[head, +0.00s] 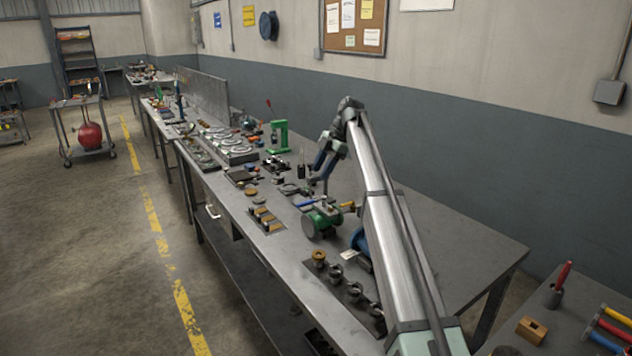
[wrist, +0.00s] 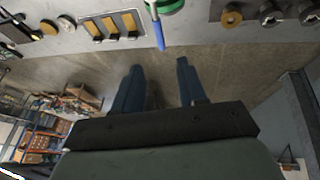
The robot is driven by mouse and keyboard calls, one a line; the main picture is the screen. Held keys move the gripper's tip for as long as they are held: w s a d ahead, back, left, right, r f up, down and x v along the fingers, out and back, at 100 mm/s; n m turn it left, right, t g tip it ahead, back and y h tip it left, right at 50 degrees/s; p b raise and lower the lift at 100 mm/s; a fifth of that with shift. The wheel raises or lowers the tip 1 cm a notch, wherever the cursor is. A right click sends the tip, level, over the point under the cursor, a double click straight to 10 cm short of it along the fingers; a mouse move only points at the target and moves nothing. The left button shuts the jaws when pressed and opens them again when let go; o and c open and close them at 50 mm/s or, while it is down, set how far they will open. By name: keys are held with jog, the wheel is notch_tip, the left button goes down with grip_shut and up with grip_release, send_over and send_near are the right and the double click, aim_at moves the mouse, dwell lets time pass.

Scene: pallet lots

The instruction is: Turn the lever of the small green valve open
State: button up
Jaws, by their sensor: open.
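The small green valve (head: 322,220) stands on the long workbench in the head view, with round green end flanges. A blue lever (head: 305,203) sticks out from its top toward the left. In the wrist view, part of a green flange (wrist: 172,5) shows at the top edge, and the blue lever (wrist: 159,36) points down toward my gripper. My gripper (wrist: 159,67) is open and empty there, with the lever's end just beyond the gap between its dark blue fingers. In the head view, my gripper (head: 318,184) hangs above the bench near the valve.
A blue fitting (head: 360,241) stands close beside the valve, partly hidden by my arm. A yellow handle (head: 347,205) shows there too. A tray with metal rings (head: 354,290) lies in front, and blocks in a tray (head: 266,219) lie left. A green press (head: 279,137) stands farther back.

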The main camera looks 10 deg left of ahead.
jog(key=shift+v, duration=1.2)
jog(key=shift+a+f, duration=0.1)
